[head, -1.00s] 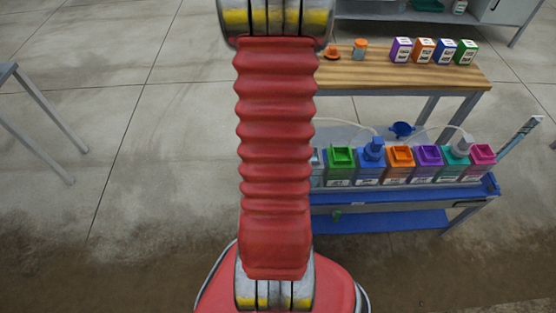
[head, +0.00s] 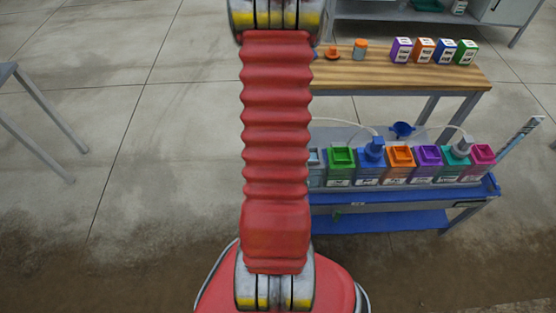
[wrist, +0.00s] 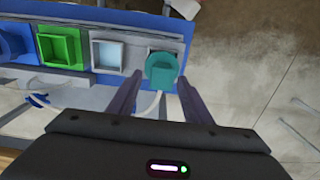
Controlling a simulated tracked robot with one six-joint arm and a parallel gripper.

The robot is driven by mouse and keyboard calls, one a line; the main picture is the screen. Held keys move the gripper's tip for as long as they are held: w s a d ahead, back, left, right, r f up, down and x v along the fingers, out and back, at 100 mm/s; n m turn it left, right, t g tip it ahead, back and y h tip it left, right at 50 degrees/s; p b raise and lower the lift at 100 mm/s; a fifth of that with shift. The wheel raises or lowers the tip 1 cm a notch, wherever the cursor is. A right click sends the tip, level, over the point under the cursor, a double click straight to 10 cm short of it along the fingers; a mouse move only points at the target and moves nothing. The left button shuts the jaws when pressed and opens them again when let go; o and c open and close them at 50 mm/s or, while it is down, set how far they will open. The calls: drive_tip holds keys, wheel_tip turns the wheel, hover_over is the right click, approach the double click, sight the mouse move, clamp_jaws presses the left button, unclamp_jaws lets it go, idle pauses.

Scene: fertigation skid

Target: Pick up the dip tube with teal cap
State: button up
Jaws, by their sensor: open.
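The teal cap (wrist: 160,66) of the dip tube shows in the wrist view, seated at the right end of a row of tanks. A pale hose runs from it toward my gripper's body. My gripper (wrist: 160,78) is open, with one dark finger on the left of the cap and the other on the right. The gap between fingers and cap, in height, I cannot tell. In the head view the teal cap and my gripper are not visible; my red arm covers the left end of the tank row.
Beside the cap are a white-topped tank (wrist: 109,52) and a green tank (wrist: 61,47). The tanks stand on a blue skid (head: 400,194). A wooden bench (head: 400,75) behind holds several small boxes. Open floor lies left in the head view.

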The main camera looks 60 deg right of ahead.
drive_tip(key=shift+a+f, duration=0.15)
drive_tip(key=shift+f, duration=1.8)
clamp_jaws()
